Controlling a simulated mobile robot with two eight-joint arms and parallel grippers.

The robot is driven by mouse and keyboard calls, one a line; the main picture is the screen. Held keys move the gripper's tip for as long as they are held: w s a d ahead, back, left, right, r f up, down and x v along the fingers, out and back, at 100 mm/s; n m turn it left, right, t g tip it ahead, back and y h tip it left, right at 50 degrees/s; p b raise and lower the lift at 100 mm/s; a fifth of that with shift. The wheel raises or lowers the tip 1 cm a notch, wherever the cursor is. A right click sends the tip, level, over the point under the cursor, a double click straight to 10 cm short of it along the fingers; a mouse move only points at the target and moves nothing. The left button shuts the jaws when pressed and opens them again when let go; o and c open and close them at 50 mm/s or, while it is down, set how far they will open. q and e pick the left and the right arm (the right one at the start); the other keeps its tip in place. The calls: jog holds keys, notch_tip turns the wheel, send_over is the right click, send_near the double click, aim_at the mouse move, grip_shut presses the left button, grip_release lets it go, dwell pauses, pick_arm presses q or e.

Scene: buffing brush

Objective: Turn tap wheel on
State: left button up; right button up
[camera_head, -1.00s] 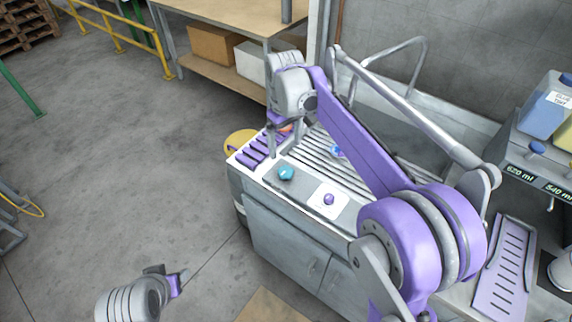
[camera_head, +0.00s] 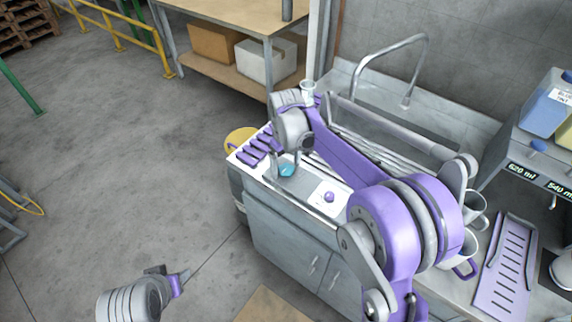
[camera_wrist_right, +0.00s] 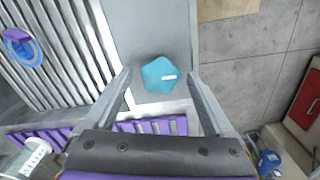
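The teal tap wheel (camera_head: 287,170) sits on the grey panel at the front edge of the sink unit. In the right wrist view the wheel (camera_wrist_right: 158,75) shows a white mark and lies between my open fingers. My right gripper (camera_head: 297,166) points down just above and beside it; in the wrist view its fingertips (camera_wrist_right: 158,84) stand apart, one on each side, with no clear contact. My left gripper (camera_head: 181,281) is low over the floor at the lower left, away from the sink; its opening is too small to judge.
A purple knob on a white plate (camera_head: 329,197) is right of the wheel. Purple slotted pieces (camera_head: 255,152) lie to its left. The arched tap (camera_head: 421,55) stands behind my arm. Mugs (camera_head: 474,243) and a purple tray (camera_head: 505,265) are at right.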

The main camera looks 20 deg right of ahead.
jog(key=c, duration=1.2)
jog(key=shift+c, duration=0.2)
pick_arm(q)
jog(key=shift+f, duration=0.1)
pick_arm(e)
jog(key=n, duration=0.3)
jog(key=shift+n+b, duration=0.4)
jog(key=n, duration=0.4)
jog(key=shift+n+b, duration=0.3)
jog(key=shift+b, duration=0.05)
jog(key=n, duration=0.4)
jog(key=shift+n, duration=0.3)
pick_arm(q)
jog(key=f, duration=0.1)
jog(key=s+f+b, duration=0.1)
jog(key=f, duration=0.1)
jog(key=shift+s+f, duration=0.15)
jog(key=shift+s, duration=0.05)
pick_arm(e)
jog(key=n, duration=0.4)
jog(key=shift+n, duration=0.4)
jog(key=o, duration=1.4)
jog(key=shift+c, duration=0.2)
